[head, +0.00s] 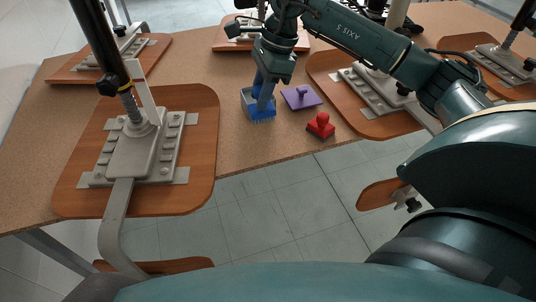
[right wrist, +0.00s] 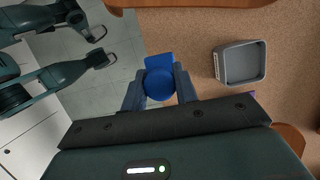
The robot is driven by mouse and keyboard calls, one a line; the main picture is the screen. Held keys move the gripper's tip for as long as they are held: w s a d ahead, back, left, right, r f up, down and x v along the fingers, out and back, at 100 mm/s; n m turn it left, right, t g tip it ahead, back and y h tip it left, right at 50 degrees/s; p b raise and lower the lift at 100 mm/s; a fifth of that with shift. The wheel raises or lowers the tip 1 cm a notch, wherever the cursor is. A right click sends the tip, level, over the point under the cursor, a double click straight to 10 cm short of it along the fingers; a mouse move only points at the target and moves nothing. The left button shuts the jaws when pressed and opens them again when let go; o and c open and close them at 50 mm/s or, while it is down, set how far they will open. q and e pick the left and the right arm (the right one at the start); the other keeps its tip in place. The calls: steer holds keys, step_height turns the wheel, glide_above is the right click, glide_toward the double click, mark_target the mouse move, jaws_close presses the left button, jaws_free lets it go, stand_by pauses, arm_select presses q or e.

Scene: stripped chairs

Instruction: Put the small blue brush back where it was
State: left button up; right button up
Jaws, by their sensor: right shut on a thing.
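The small blue brush (head: 260,114) has a round knob and a flat body with pale bristles below. My right gripper (head: 266,93) is shut on it, fingers pointing down. In the right wrist view the brush's blue knob and body (right wrist: 160,78) sit between the two fingers (right wrist: 160,88). An empty grey open-topped tray (right wrist: 220,66) stands on the brown worktop beside the brush, apart from it. In the head view the tray is largely hidden by the gripper and brush. My left gripper is not recognisable in either view.
A purple knobbed piece (head: 300,98) and a red knobbed piece (head: 320,126) lie on the worktop (head: 240,150) right of the brush. Chair seat boards with metal plates (head: 197,120) (head: 378,121) stand on both sides. The worktop's front edge is close; tiled floor lies beyond.

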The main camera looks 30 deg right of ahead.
steer(key=shift+w+d+f+m+t+b, duration=0.25)
steer(key=shift+d+f+m, duration=0.35)
steer(key=shift+f, duration=1.3)
steer(key=shift+w+d+f+m+t+b, duration=0.15)
steer(key=shift+w+d+f+m+b, duration=0.4)
steer(key=shift+f, duration=1.3)
steer(key=shift+d+f+m+t, duration=0.3)
steer(key=shift+f+m, duration=0.55)
steer(key=shift+f, duration=1.05)
arm_select(q)
steer(key=shift+w+d+f, duration=0.2)
steer(key=shift+d+f, duration=0.05)
steer(key=shift+f, duration=0.35)
arm_select(e)
steer(key=shift+f, duration=0.15)
steer(key=o, duration=0.6)
steer(key=shift+c, duration=0.2)
steer(key=o, duration=0.4)
arm_select(q)
steer(key=shift+r+t, duration=0.2)
steer(key=shift+t, duration=0.1)
arm_select(e)
steer(key=shift+o, duration=0.2)
